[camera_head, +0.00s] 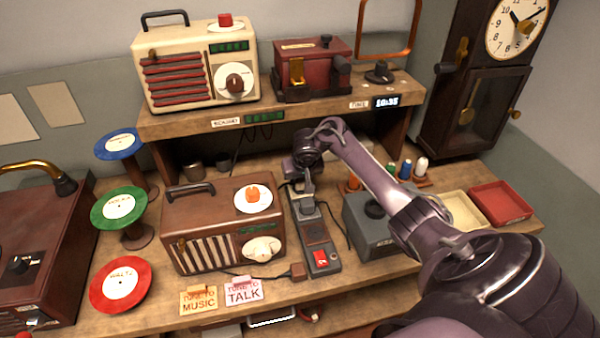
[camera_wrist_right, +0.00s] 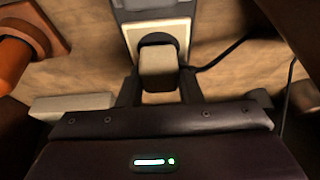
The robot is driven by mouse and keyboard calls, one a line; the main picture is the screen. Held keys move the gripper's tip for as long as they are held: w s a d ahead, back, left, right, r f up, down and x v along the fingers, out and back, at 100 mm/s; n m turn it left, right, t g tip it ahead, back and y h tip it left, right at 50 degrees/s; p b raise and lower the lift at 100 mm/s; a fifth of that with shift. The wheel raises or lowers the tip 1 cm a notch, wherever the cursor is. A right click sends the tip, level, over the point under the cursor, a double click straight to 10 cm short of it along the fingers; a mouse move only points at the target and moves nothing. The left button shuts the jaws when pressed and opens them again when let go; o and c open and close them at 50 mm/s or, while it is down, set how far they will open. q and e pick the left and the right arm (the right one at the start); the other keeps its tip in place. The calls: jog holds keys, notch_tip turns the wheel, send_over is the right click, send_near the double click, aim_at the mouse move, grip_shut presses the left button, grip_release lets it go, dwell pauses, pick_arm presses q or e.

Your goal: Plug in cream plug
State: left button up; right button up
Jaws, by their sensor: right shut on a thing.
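My right gripper (camera_wrist_right: 158,90) is shut on the cream plug (camera_wrist_right: 158,62), with one finger on each side of it. The plug's front meets the dark round socket at the end of the grey power strip (camera_wrist_right: 135,5); I cannot tell whether it is seated. In the head view the power strip (camera_head: 312,215) lies on the bench between the brown radio (camera_head: 222,225) and a grey box, with a red switch (camera_head: 320,258) at its near end. The right gripper (camera_head: 306,180) is at the strip's far end, and the plug is hardly visible there. My left gripper is not in view.
A brown plug (camera_head: 298,271) on a cord lies beside the strip's near end. The grey box (camera_head: 370,230) stands right of the strip, under my right arm. A shelf (camera_head: 290,118) overhangs behind. Dark cables run on both sides of the strip.

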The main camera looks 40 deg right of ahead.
jog(key=shift+f, duration=0.55)
dwell(0.4)
jog(key=o, duration=1.1)
jog(key=p+v, duration=0.1)
jog(key=v, duration=0.6)
jog(key=shift+s+a+r, duration=0.1)
jog(key=shift+s+r, duration=0.05)
jog(key=shift+r, duration=0.15)
